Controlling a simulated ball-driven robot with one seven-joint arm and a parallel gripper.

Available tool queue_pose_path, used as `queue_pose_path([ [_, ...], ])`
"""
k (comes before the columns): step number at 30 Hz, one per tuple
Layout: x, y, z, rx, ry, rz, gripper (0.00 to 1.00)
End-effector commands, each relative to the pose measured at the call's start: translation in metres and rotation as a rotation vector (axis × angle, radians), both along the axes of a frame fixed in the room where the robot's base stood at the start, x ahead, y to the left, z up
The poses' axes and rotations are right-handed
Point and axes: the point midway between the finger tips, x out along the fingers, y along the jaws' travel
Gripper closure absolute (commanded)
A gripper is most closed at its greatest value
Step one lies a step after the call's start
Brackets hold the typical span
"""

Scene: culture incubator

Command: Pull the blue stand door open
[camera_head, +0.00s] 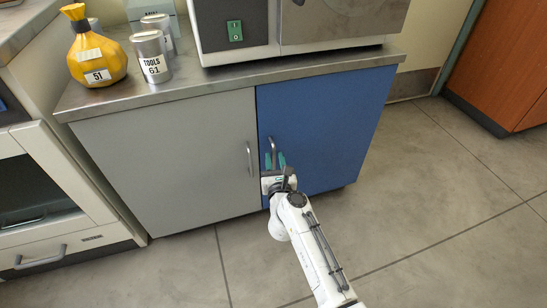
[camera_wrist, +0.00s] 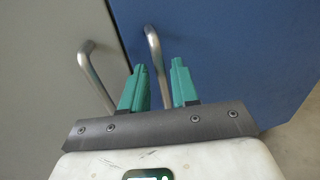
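The blue stand door (camera_head: 335,120) is the right door of the cabinet under the counter; it looks closed, flush beside the grey door. Its upright metal bar handle (camera_head: 272,150) is near its left edge. In the wrist view the blue door (camera_wrist: 225,45) fills the right side, and its handle (camera_wrist: 154,45) runs down between my two green fingers. My gripper (camera_head: 276,162) is at the handle in the head view. In the wrist view my gripper (camera_wrist: 158,66) is open, with a finger on each side of the bar and visible gaps. The handle's lower end is hidden.
The grey door (camera_head: 165,160) with its own handle (camera_head: 249,158) is close on the left; that handle (camera_wrist: 95,75) stands just left of my fingers. A yellow bottle (camera_head: 95,60) and tins (camera_head: 152,58) stand on the counter. The floor (camera_head: 440,170) to the right is clear.

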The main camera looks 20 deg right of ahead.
Motion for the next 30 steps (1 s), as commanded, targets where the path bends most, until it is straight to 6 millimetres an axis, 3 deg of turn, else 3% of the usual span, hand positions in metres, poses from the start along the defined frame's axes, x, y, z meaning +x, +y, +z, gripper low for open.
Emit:
queue_pose_path([
  [6, 0.023, -0.004, -0.001, 0.0, -0.001, 0.001, 0.71],
  [17, 0.027, -0.005, 0.0, -0.001, 0.0, 0.001, 0.71],
  [27, 0.027, -0.005, 0.0, -0.001, -0.001, 0.001, 1.0],
  [30, 0.027, -0.005, 0.0, -0.001, -0.001, 0.001, 1.0],
])
